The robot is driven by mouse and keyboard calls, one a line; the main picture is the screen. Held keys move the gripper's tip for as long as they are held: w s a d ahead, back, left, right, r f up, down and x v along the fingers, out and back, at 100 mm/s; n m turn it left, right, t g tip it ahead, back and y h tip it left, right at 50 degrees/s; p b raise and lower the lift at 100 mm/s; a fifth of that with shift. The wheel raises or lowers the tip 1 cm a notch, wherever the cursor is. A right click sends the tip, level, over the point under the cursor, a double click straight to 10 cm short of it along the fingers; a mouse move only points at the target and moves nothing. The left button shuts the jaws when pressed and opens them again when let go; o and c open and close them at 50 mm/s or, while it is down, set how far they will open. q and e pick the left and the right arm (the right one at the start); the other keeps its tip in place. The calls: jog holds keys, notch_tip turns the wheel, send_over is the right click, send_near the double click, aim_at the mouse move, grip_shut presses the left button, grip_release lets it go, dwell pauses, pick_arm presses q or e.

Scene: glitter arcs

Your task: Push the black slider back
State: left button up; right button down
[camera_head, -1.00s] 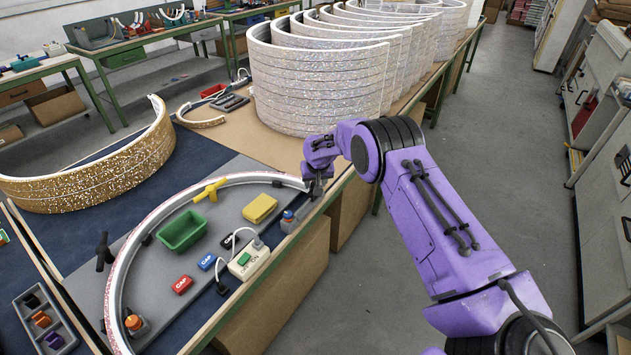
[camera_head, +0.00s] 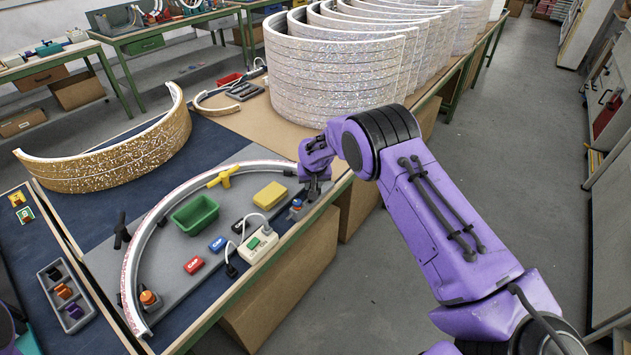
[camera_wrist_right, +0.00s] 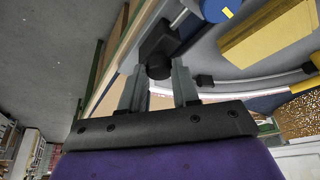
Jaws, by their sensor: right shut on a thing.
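The black slider (camera_wrist_right: 157,42) shows in the right wrist view as a dark block with a rounded knob, beside a thin metal rod. My right gripper (camera_wrist_right: 158,84) has its two grey fingers on either side of the knob and is shut on it. In the head view my right gripper (camera_head: 314,188) is at the right end of the curved white glitter arc (camera_head: 158,215), by the fixture's edge. The slider is mostly hidden there by the gripper. My left gripper is not in view.
A blue knob (camera_head: 296,206) stands beside my right gripper. The grey board holds a yellow block (camera_head: 270,195), a green bin (camera_head: 195,214), a red block (camera_head: 194,265) and a white power strip (camera_head: 257,245). Stacked glitter arcs (camera_head: 330,75) stand behind. The aisle at right is clear.

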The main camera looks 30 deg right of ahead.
jog(key=c, duration=0.8)
grip_release()
jog(key=shift+a+f, duration=0.1)
jog(key=shift+a, duration=0.15)
jog(key=shift+d+r, duration=0.1)
jog(key=shift+r, duration=0.1)
jog(key=b+v, duration=0.2)
jog(key=v, duration=0.8)
jog(key=shift+r, duration=0.15)
